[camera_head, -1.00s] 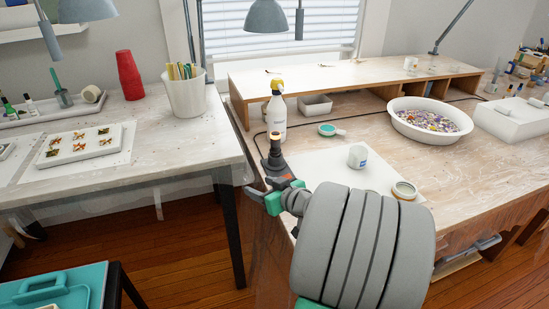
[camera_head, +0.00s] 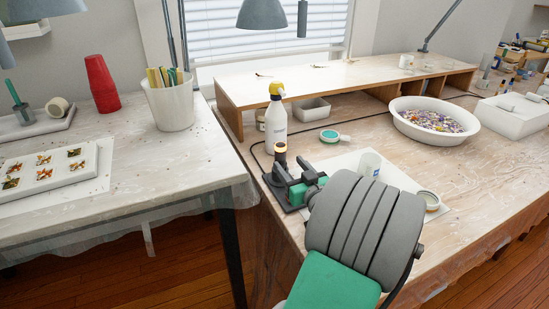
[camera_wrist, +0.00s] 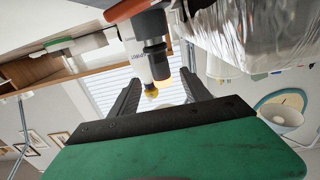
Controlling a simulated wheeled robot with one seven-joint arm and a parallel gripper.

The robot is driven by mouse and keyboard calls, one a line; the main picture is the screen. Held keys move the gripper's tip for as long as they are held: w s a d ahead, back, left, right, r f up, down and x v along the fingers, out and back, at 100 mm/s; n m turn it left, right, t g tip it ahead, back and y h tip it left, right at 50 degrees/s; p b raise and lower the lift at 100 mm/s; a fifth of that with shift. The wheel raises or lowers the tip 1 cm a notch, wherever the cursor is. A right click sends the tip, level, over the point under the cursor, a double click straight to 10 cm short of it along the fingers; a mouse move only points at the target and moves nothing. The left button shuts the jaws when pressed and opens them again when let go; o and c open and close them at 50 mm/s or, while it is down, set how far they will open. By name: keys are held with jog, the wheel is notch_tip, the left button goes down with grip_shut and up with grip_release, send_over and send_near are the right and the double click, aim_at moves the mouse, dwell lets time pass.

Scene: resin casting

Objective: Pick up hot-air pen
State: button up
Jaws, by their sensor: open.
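The hot-air pen (camera_head: 280,158) stands upright near the left end of the right-hand workbench, its dark barrel topped by a copper-coloured nozzle. I cannot tell whether a finger touches the pen.
A spray bottle (camera_head: 276,122) with a yellow head stands just behind the pen. A teal-rimmed round item (camera_head: 329,136), a white cup (camera_head: 369,163) and an open jar (camera_head: 429,200) are nearby. A white basin (camera_head: 398,122) stands farther right. A gap separates the left table (camera_head: 150,165) from this bench.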

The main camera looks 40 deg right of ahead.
aim_at(283, 156)
jog(key=x, duration=0.6)
jog(key=shift+w+r+p, duration=0.15)
jog(key=shift+w+p, duration=0.15)
jog(key=shift+w, duration=0.1)
jog(key=shift+d, duration=0.1)
jog(key=shift+c, duration=0.4)
jog(key=shift+s, duration=0.1)
grip_shut()
